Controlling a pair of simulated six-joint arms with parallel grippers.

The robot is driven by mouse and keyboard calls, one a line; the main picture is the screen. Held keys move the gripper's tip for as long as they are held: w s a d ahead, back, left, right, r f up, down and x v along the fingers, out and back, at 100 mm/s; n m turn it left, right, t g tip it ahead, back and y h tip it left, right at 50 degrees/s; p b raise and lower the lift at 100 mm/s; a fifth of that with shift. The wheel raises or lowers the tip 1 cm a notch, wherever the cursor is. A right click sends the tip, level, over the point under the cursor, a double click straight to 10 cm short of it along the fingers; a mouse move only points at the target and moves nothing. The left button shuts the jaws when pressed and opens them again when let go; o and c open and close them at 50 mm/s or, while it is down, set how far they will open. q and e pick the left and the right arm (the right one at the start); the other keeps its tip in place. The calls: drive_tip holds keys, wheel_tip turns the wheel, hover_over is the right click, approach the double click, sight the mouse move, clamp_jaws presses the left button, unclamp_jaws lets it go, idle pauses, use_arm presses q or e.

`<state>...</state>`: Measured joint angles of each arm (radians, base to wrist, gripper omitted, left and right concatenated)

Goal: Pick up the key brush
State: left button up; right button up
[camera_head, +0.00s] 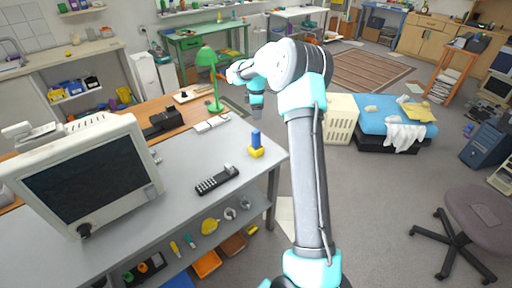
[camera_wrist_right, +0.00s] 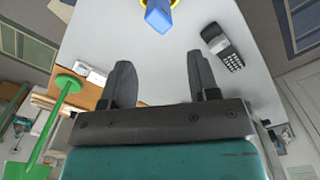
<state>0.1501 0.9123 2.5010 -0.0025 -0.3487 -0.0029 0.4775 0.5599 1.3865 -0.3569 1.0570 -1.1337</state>
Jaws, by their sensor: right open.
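What looks like the key brush (camera_head: 256,146), a blue upright block on a yellow base, stands near the right end of the grey desk. In the right wrist view the blue part (camera_wrist_right: 158,16) shows at the top edge, beyond the fingertips, with the yellow base cut off by the frame. My right gripper (camera_head: 257,112) is above and beyond it in the head view, pointing down. Its two dark fingers (camera_wrist_right: 162,78) are spread with nothing between them. My left gripper is not in view.
A black handset (camera_head: 217,180) lies left of the brush; it also shows in the right wrist view (camera_wrist_right: 222,46). A bulky monitor (camera_head: 88,175) fills the desk's left. A green lamp (camera_head: 212,75) stands behind.

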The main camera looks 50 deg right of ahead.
sight(256, 131)
wheel_tip(256, 131, down, 8)
drive_tip(key=shift+f, duration=0.15)
idle(0.4)
drive_tip(key=shift+w+f, duration=0.15)
drive_tip(key=shift+f, duration=2.45)
drive_tip(key=shift+c, duration=0.3)
drive_tip(key=c, duration=1)
drive_tip(key=shift+o, duration=0.2)
wheel_tip(256, 131, up, 10)
drive_tip(key=shift+r, duration=0.1)
